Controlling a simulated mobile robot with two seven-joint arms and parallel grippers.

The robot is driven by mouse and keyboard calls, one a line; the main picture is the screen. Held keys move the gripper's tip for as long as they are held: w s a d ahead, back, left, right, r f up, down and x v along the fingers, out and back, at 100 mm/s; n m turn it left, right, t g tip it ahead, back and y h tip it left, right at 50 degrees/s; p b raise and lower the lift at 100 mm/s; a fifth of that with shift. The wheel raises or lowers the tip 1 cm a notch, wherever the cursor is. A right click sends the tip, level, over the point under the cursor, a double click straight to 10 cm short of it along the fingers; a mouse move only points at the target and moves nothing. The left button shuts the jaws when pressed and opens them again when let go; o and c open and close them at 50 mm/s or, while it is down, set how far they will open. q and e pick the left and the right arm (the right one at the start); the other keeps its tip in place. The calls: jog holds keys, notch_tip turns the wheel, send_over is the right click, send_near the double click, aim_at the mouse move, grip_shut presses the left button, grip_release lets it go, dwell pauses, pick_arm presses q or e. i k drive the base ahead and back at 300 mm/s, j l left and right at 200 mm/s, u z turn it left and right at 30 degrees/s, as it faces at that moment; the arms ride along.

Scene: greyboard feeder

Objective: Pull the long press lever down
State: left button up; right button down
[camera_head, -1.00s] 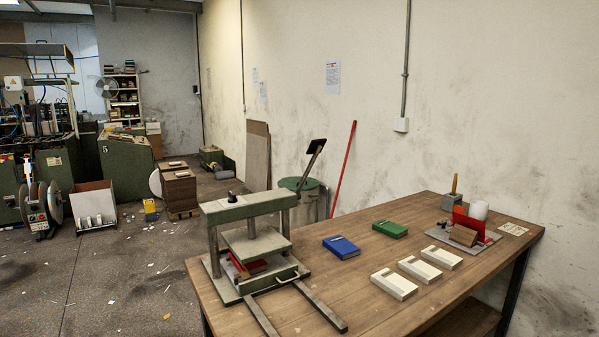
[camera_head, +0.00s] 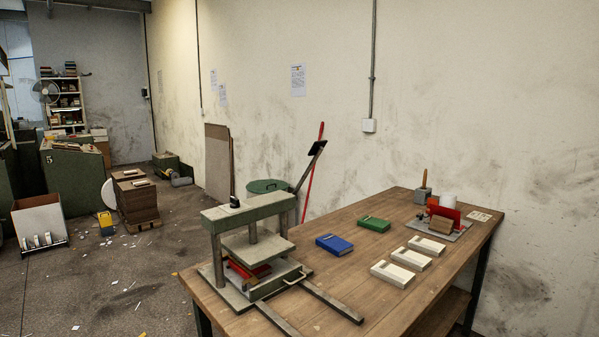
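The green and grey book press (camera_head: 250,212) stands on the near left part of the wooden table. Its long lever (camera_head: 306,171) rises at the press's right end, tilted up and to the right, with a black grip (camera_head: 317,148) at the top. The lever's lower end is hidden behind the press beam. A red book (camera_head: 247,270) lies under the raised grey pressing plate (camera_head: 257,245), with a visible gap between them. Neither of my grippers is in view.
The wooden table (camera_head: 345,285) carries a blue book (camera_head: 334,244), a green book (camera_head: 374,224), several white blocks and a red fixture (camera_head: 443,217). Two rails jut from the press toward the front. A green drum (camera_head: 266,186) stands behind the press. Open floor lies left of the table.

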aim_at(317, 147)
jog(key=i+j+z, duration=0.1)
jog(key=j, duration=0.35)
jog(key=j+z, duration=0.15)
jog(key=j, duration=0.3)
jog(key=i+j+z, duration=0.2)
jog(key=i+j, duration=0.4)
jog(key=i, duration=0.15)
jog(key=j+z, duration=0.25)
jog(key=j, duration=0.25)
jog(key=j+z, duration=0.25)
jog(key=j, duration=0.3)
jog(key=k+j+z, duration=0.1)
jog(key=j+z, duration=0.15)
jog(key=j, duration=0.25)
jog(key=k+j+z, duration=0.1)
jog(key=j+z, duration=0.15)
jog(key=j, duration=0.25)
